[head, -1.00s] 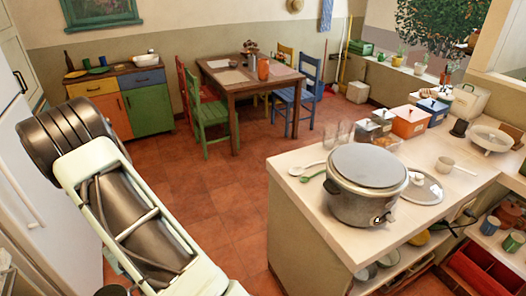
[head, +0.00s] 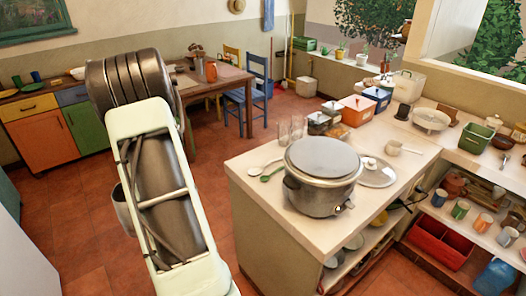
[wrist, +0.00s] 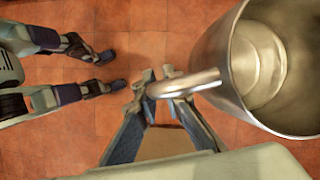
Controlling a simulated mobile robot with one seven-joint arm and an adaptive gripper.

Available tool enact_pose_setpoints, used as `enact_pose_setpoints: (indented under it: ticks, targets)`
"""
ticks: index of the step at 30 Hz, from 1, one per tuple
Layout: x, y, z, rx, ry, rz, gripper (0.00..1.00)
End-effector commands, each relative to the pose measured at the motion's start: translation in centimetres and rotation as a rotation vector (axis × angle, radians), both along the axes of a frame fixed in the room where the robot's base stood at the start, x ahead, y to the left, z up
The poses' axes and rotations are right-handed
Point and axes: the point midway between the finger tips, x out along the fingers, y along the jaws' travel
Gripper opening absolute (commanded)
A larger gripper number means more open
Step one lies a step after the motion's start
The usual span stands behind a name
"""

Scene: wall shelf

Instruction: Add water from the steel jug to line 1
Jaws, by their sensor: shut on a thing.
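The steel jug (wrist: 232,75) is at the right of the wrist view. Its mouth faces the camera, and I cannot tell the water level inside. My gripper (wrist: 158,88) is shut on the jug's handle (wrist: 187,84). In the head view part of the jug (head: 124,209) shows left of my arm, above the floor and away from the counter; the gripper is hidden there. A grey cooker (head: 313,195) stands on the counter with a flat grey top. I cannot see line 1 or any markings.
A lid with a knob (head: 377,172) lies right of the cooker on the counter (head: 260,207). A blue chair (head: 254,90) and table are behind. Open floor lies left of the counter.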

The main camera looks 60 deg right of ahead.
Motion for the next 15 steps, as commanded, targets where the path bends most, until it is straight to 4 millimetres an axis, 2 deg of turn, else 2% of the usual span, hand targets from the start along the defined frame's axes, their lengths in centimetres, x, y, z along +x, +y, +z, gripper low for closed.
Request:
enact_pose_setpoints:
  ticks: [1, 6, 15]
  targets:
    - [-0.3, -1.7, 1.2, -0.002, -0.008, -0.11, 0.0]
    - [-1.7, -6.2, 3.8, -0.001, -0.01, -0.461, 0.0]
    - [-5.0, -12.9, 8.1, -0.002, -0.014, -1.001, 0.0]
